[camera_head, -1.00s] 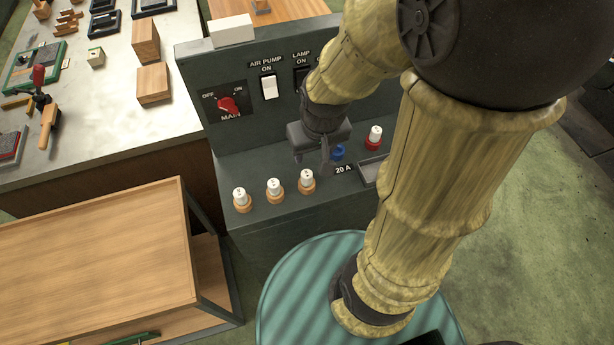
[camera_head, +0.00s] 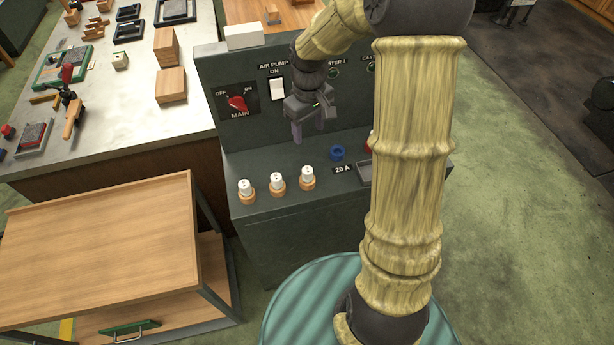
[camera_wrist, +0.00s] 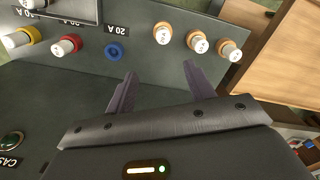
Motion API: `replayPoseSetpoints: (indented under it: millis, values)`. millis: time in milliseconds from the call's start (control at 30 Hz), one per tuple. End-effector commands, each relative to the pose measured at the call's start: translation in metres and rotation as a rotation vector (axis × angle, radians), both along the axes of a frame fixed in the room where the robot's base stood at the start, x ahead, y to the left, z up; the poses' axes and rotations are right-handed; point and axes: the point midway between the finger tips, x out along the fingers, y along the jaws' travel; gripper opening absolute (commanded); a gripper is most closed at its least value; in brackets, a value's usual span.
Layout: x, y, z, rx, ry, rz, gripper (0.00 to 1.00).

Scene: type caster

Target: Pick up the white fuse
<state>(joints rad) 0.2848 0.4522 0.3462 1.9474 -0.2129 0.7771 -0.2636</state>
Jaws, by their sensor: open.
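Three white fuses stand upright in orange-brown holders on the panel's ledge: a left one (camera_head: 246,186), a middle one (camera_head: 277,181) and a right one (camera_head: 308,173). They also show at the upper right of the wrist view, the nearest being one white fuse (camera_wrist: 163,33). My gripper (camera_head: 309,132) is open and empty above the ledge, behind and above the right fuse. In the wrist view my gripper (camera_wrist: 160,77) has its fingers apart, pointing towards the gap between the blue holder and the fuse row. No fuse is between them.
An empty blue holder (camera_head: 337,152) sits by the 20 A label. In the wrist view, white-topped fuses stand in a red holder (camera_wrist: 62,51) and a yellow holder (camera_wrist: 30,34). The upright switch panel (camera_head: 213,72) rises behind. A wooden cart (camera_head: 105,240) stands front left.

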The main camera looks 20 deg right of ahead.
Motion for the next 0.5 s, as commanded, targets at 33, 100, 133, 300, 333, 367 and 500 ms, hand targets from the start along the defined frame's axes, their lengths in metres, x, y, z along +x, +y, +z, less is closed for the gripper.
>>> replayPoseSetpoints:
  millis: [33,100,133,300,333,367,500]
  values:
    - [0.0,-0.001,-0.001,0.0,0.0,-0.002,0.54]
    - [-0.001,-0.001,-0.004,0.0,0.002,-0.003,0.54]
    - [-0.001,-0.001,-0.006,0.0,0.003,-0.003,0.54]
    - [-0.002,-0.001,-0.032,0.001,0.006,-0.001,0.54]
    - [-0.001,0.0,-0.037,0.001,0.006,-0.001,0.54]
    - [-0.002,0.001,-0.042,0.0,0.007,0.0,0.54]
    - [-0.002,0.006,-0.067,0.001,0.005,0.01,0.54]
